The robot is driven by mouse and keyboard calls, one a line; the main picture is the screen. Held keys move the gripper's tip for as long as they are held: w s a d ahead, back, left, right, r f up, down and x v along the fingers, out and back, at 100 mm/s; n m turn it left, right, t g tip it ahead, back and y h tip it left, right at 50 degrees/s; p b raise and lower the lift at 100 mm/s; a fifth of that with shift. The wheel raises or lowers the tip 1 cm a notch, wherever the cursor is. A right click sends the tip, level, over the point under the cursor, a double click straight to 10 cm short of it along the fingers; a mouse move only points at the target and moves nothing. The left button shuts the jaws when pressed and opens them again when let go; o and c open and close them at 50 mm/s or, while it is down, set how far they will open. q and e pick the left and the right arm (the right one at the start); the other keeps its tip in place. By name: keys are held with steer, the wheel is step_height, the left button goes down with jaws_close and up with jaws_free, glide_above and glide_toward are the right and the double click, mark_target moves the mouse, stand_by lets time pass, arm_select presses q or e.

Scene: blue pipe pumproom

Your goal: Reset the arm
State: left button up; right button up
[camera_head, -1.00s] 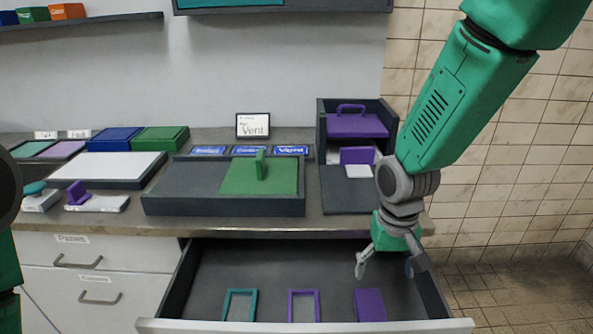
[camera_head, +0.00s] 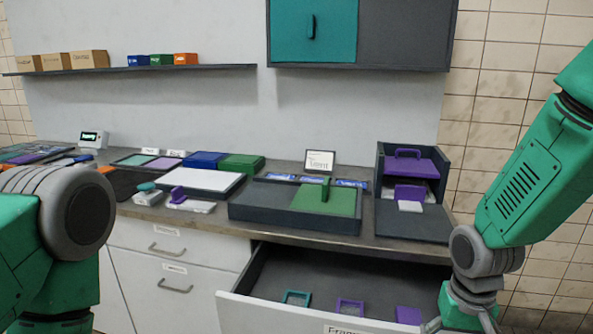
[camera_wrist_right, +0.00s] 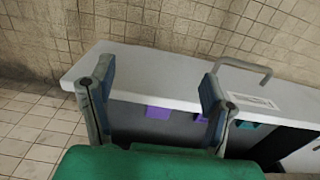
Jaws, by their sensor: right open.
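My right arm comes in from the right in the head view. Its gripper (camera_head: 458,326) is at the bottom edge, by the right front corner of the open drawer (camera_head: 290,310), and its fingertips are partly cut off. In the right wrist view the right gripper (camera_wrist_right: 155,82) is open, with two fingers apart and nothing between them. The drawer's pale front edge (camera_wrist_right: 165,80) shows beyond the fingers. My left arm shows at the lower left of the head view, and its gripper is out of sight.
The open drawer holds a teal frame (camera_head: 296,298), a purple frame (camera_head: 350,308) and a purple block (camera_head: 408,315). The counter above holds a dark tray with a green lid (camera_head: 322,199) and a dark organiser box (camera_head: 412,222). A teal-doored cabinet (camera_head: 335,30) hangs above.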

steer(key=s+d+f+n, duration=0.1)
steer(key=s+d+f, duration=0.1)
steer(key=s+f, duration=0.75)
arm_select(q)
steer(key=shift+w, duration=0.25)
arm_select(e)
steer(key=s+f+n, duration=0.2)
steer(key=s+f, duration=0.8)
steer(key=s, duration=0.2)
steer(key=shift+s+t, duration=0.3)
arm_select(q)
steer(key=shift+d, duration=0.25)
arm_select(e)
steer(key=shift+d, duration=0.1)
